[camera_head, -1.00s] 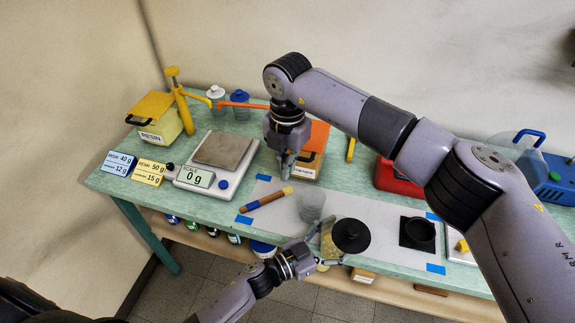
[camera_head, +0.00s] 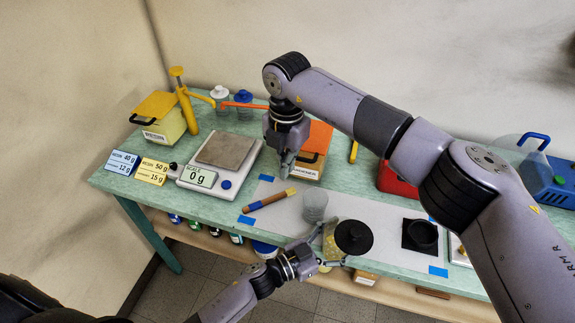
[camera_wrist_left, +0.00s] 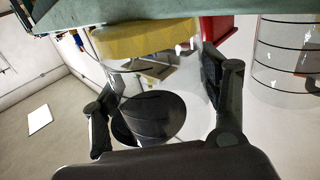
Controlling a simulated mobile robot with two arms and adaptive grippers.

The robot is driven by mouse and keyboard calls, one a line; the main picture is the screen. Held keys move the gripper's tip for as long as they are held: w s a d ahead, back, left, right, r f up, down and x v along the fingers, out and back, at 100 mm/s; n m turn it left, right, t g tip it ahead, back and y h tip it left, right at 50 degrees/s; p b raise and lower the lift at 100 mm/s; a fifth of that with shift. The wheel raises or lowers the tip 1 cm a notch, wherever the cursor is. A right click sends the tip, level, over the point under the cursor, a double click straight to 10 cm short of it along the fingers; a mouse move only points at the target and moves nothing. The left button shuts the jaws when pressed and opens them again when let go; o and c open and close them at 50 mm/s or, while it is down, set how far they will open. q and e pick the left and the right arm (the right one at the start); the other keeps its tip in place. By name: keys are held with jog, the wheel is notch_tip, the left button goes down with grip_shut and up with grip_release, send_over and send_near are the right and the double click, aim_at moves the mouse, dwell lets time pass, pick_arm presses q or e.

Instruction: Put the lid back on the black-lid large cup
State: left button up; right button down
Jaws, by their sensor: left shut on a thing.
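I cannot tell whether lid and cup touch. My right gripper (camera_head: 287,170) points down in front of the orange-topped box; its finger opening is unclear.
An empty clear cup (camera_head: 314,206) stands just behind my left gripper. A brown-and-yellow stick (camera_head: 268,201) lies to its left. A black square with a round black piece (camera_head: 421,235) lies right. The scale (camera_head: 221,158) reads 0 g. The white sheet (camera_head: 383,220) between has free room.

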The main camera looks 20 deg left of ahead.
jog(key=shift+w+a+r, duration=0.15)
jog(key=shift+a, duration=0.45)
jog(key=shift+w+a+r, duration=0.1)
jog(key=shift+w+a, duration=0.05)
jog(key=shift+a, duration=0.4)
jog(key=s+a+n, duration=0.3)
jog(key=s+n, duration=0.1)
jog(key=s, duration=0.2)
jog(key=shift+s+a+r, duration=0.15)
jog(key=shift+s+a, duration=0.15)
jog(key=shift+s, duration=0.05)
dwell(3.0)
jog(key=shift+s+a+f+n, duration=0.15)
jog(key=shift+s+n, duration=0.35)
jog(key=shift+s, duration=0.45)
jog(key=shift+s+a+f+n, duration=0.15)
jog(key=shift+s+n, duration=0.35)
jog(key=shift+s, duration=0.45)
dwell(1.0)
